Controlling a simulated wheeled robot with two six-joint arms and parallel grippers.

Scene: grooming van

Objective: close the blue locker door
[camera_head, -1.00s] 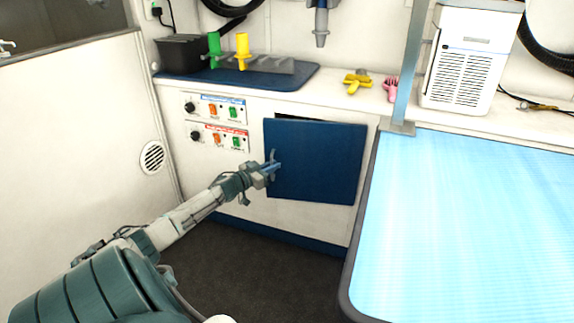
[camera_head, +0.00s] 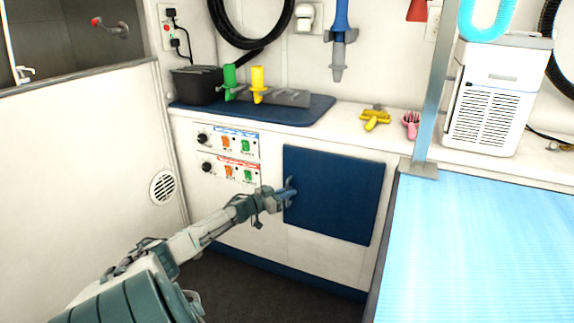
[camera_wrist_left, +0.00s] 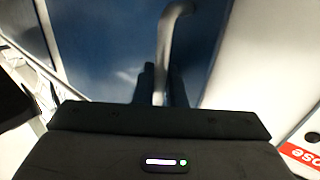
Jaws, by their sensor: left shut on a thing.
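The blue locker door (camera_head: 338,197) is in the white cabinet below the counter, and in the head view it looks flush with the cabinet front, with no dark gap along its top edge. My left gripper (camera_head: 287,193) is at the door's left edge. In the left wrist view my left gripper (camera_wrist_left: 160,88) has its fingers shut on the grey bar handle (camera_wrist_left: 168,45) of the door. The blue door face (camera_wrist_left: 105,45) fills the area behind the handle. My right gripper is not in view.
A control panel (camera_head: 228,155) with switches is on the cabinet left of the door. The grooming table (camera_head: 480,250) with a bright blue top stands close on the right, with its post (camera_head: 432,100). Dark floor (camera_head: 250,290) lies below the cabinet.

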